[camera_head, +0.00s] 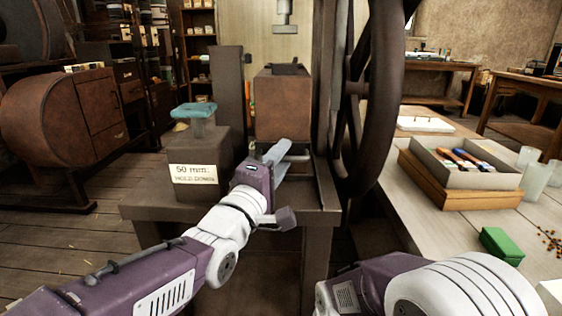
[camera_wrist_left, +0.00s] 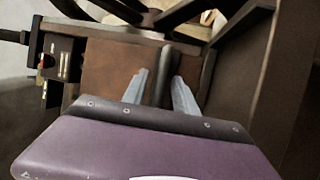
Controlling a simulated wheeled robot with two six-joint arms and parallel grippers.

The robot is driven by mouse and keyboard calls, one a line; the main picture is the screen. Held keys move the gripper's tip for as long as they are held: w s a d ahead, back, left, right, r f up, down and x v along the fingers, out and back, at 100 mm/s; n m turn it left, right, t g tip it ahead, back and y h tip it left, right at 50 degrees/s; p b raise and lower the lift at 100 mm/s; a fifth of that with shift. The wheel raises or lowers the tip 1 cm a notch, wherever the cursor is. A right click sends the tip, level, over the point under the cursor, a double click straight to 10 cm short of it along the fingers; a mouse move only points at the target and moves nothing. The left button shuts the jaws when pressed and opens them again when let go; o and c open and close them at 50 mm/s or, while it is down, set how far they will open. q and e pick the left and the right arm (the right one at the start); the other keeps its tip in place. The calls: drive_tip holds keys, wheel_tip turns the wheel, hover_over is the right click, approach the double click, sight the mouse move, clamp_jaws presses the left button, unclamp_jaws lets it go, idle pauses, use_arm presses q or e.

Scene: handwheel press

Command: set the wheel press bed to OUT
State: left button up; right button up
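The press stands ahead, with its large dark handwheel (camera_head: 385,95) on the right side. A rusty brown block (camera_head: 282,102) sits between the press's dark uprights; which part is the bed I cannot tell, and no OUT mark is readable. My left gripper (camera_head: 276,160) is in front of this block, low over the press's front ledge. In the left wrist view, the fingers of my left gripper (camera_wrist_left: 162,90) are apart, with a dark upright bar (camera_wrist_left: 164,72) between them. A gap shows on its left; the bar is close to the right finger. My right gripper is out of view.
A dark block labelled "50 mm. HOLD DOWN" (camera_head: 195,174) with a teal-topped knob (camera_head: 194,112) stands left of my left gripper. The workbench (camera_head: 420,225) on the right holds an open box (camera_head: 465,165), a green box (camera_head: 502,245) and glasses (camera_head: 535,180).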

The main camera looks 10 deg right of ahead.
use_arm(q)
clamp_jaws()
idle(1.4)
